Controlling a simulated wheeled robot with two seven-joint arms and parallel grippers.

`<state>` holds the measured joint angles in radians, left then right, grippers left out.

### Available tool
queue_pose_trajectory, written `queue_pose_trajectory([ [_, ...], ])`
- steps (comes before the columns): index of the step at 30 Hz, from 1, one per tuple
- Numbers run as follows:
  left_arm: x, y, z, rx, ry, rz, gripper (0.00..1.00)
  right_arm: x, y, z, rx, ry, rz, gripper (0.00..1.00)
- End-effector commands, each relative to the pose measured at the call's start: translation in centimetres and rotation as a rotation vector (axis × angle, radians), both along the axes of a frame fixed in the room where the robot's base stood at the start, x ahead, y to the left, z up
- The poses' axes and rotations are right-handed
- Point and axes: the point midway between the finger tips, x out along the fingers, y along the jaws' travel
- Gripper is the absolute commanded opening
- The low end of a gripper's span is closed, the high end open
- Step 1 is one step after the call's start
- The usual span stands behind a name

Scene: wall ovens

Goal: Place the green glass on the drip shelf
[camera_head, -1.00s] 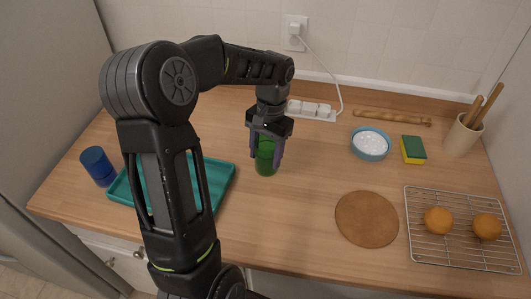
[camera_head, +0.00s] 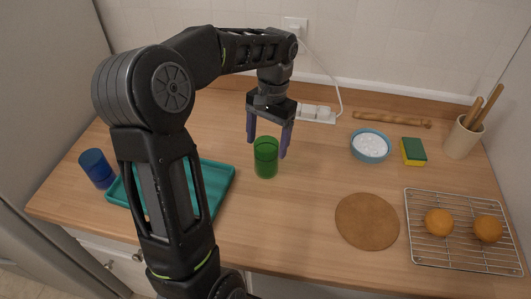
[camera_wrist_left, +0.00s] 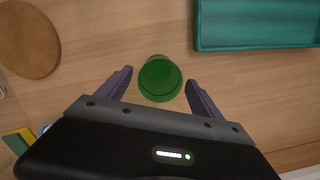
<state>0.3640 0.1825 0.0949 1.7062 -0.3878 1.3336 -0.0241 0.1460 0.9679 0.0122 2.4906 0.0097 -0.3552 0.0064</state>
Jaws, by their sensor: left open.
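The green glass (camera_head: 265,158) stands upright on the wooden counter, right of the teal tray. My left gripper (camera_head: 268,146) is open, with its purple fingers behind and above the glass in the head view. In the left wrist view the glass (camera_wrist_left: 160,79) sits ahead of the gap between the open fingertips (camera_wrist_left: 158,82), and no finger appears to press on it. A teal tray (camera_head: 222,178), possibly the drip shelf, lies on the counter, partly hidden by my left arm. It also shows in the wrist view (camera_wrist_left: 255,40). My right gripper is out of view.
A blue cup (camera_head: 96,168) stands left of the tray. A power strip (camera_head: 318,114) is behind.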

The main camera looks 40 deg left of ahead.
Motion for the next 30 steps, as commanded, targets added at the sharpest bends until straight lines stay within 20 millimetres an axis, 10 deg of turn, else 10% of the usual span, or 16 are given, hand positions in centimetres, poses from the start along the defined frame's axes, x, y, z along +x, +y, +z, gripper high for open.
queue_pose_trajectory([
  [9, 0.8, 0.1, 6.4, 0.0, 0.001, -0.002, 0.76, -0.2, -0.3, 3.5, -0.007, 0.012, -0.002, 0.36],
  [30, 1.0, 0.1, 6.8, 0.0, 0.001, -0.001, 0.76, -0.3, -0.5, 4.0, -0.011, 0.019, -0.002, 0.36],
])
